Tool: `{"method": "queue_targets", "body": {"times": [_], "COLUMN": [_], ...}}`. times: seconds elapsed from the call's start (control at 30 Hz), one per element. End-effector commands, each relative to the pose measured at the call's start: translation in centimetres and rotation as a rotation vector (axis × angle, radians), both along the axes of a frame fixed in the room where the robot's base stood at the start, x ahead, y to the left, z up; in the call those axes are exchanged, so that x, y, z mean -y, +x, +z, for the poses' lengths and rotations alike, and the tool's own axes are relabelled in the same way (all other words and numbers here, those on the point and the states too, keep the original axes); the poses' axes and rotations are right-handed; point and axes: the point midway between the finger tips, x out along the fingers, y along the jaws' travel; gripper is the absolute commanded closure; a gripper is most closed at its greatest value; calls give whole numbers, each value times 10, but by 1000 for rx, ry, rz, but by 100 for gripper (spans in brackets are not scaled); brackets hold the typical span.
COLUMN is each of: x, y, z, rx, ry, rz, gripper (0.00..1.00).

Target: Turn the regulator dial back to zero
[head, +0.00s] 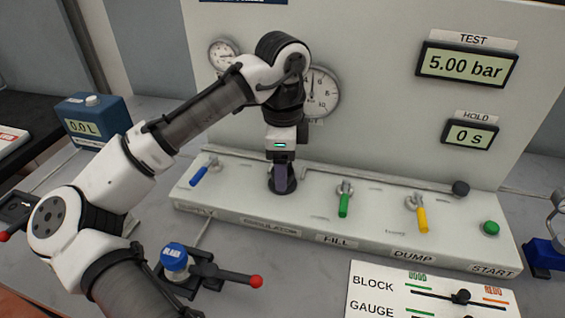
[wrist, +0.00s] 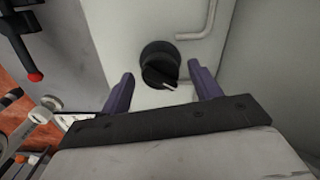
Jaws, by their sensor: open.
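The regulator dial is a round black knob with a white pointer line. It shows clearly in the wrist view (wrist: 159,66), between and just beyond the two purple fingertips. Its pointer points toward the lower right of that view. My gripper (wrist: 164,88) is open, with a finger on either side of the dial and gaps to it in the picture. In the head view my gripper (head: 284,178) points down over the dial (head: 283,187), largely hiding it. The display under TEST (head: 465,66) reads 5.00 bar. A large gauge (head: 324,92) is partly hidden by my arm.
On the same sloped panel are a blue lever (head: 199,177), a green lever (head: 344,203), a yellow lever (head: 422,218) and a green start button (head: 490,228). A bent pipe (wrist: 205,25) runs close to the dial. A blue-capped fixture with a red-tipped lever (head: 175,257) stands in front.

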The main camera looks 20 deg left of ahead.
Motion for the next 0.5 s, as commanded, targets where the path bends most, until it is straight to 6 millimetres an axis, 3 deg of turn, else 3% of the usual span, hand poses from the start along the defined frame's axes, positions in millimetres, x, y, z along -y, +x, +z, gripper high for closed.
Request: {"method": "queue_targets", "body": {"times": [0.27, 0.5], "x": [0, 0], "y": [0, 0], "z": [-2, -2], "rx": [1, 0], "ry": [-1, -1], "rz": [0, 0], "gripper": [37, 66]}}
